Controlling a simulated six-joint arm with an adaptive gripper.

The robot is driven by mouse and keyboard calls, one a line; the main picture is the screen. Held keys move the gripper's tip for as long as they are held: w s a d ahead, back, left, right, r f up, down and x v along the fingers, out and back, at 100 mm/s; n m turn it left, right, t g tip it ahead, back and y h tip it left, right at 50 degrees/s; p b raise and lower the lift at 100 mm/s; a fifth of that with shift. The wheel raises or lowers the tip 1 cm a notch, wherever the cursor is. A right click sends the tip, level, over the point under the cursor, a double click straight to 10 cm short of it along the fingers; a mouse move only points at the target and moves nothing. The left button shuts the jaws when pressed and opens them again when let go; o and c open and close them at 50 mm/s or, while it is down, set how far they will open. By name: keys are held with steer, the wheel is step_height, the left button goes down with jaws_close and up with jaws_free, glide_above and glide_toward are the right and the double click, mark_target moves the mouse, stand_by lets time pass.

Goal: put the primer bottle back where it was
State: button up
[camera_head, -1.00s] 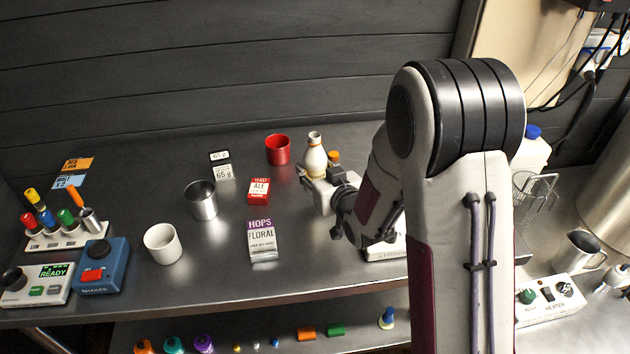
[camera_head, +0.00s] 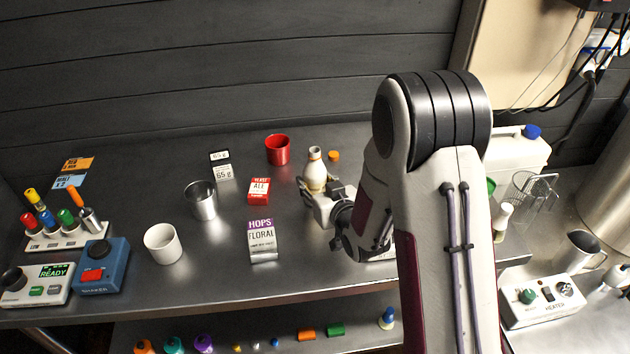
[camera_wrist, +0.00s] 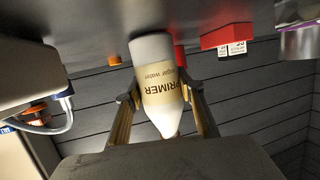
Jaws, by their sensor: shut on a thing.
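The primer bottle (camera_head: 315,172) is cream-white with a tan label and stands upright in the head view, right of the yeast packet and in front of the red cup. In the wrist view the bottle (camera_wrist: 160,85) appears upside down, its "PRIMER" label readable, with one finger on each side. My gripper (camera_head: 317,190) is shut on the bottle; its fingers also show in the wrist view (camera_wrist: 163,100). The bottle's base is close to the table top (camera_head: 225,255), but I cannot tell whether it touches.
A red cup (camera_head: 277,150) and a small orange cap (camera_head: 333,155) are just behind the bottle. The red yeast box (camera_head: 259,191), hops packet (camera_head: 262,240), steel cup (camera_head: 202,200) and white cup (camera_head: 162,244) stand to the left. Table between steel cup and labels is bare.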

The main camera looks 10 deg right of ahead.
mark_target(319, 186)
steer(key=shift+f, duration=0.1)
steer(key=o, duration=1.2)
steer(key=shift+o, duration=0.2)
steer(key=shift+v, duration=3.8)
